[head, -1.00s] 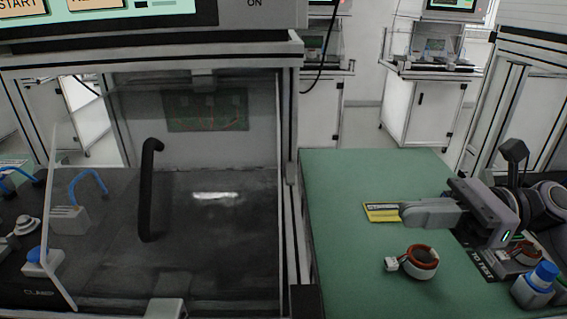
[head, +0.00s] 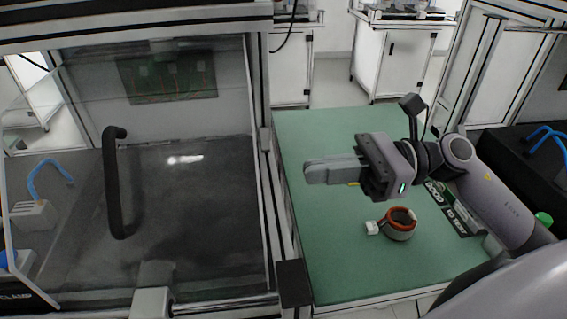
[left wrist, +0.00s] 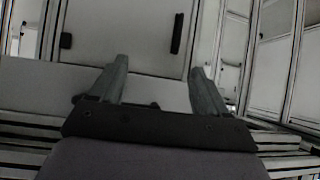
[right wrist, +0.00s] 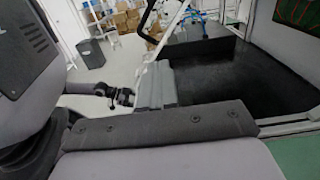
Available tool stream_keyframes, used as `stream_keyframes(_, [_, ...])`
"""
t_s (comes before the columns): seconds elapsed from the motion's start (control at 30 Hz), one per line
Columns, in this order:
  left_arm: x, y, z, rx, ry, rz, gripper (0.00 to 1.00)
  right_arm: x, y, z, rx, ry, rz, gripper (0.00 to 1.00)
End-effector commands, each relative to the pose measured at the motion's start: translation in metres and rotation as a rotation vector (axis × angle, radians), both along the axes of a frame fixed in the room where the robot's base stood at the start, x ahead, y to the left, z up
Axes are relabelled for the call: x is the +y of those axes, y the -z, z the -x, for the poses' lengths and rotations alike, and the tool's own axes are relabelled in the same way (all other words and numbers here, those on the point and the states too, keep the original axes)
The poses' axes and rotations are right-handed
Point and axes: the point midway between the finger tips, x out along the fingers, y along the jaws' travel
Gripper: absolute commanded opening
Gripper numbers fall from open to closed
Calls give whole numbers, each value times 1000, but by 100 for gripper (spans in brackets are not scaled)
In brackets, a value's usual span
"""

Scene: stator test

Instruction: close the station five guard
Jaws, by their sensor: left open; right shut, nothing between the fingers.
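The station guard (head: 75,215) is a clear panel at the left of the head view, with a long upright black handle (head: 113,185). Its left edge slants, and the black station floor shows through it. In the right wrist view the guard (right wrist: 172,32) stands at an angle beside the station floor, its handle (right wrist: 147,18) beyond my fingers. My right gripper (head: 312,172) is shut and empty above the green mat, apart from the handle. My left gripper (left wrist: 160,80) is open and empty, facing a pale cabinet in the left wrist view; it is outside the head view.
A stator with a copper-red ring (head: 400,223) and white connector stands on the green mat (head: 335,255), below my right gripper. An aluminium post (head: 262,130) parts the mat from the station. Blue clamp handles (head: 48,175) show at left. Grey cabinets stand behind.

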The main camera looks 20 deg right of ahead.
Motion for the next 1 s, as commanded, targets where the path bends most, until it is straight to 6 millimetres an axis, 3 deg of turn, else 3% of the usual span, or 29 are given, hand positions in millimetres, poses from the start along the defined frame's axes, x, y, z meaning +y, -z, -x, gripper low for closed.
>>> stream_keyframes(0.4, [0, -25, -1, -3, -1, 1, 76, 48, -3, -14, 0, 0, -2, 0])
stream_keyframes(1.0, [0, -27, -2, -6, -1, 2, 76, 55, 0, -16, 0, 0, 0, 0])
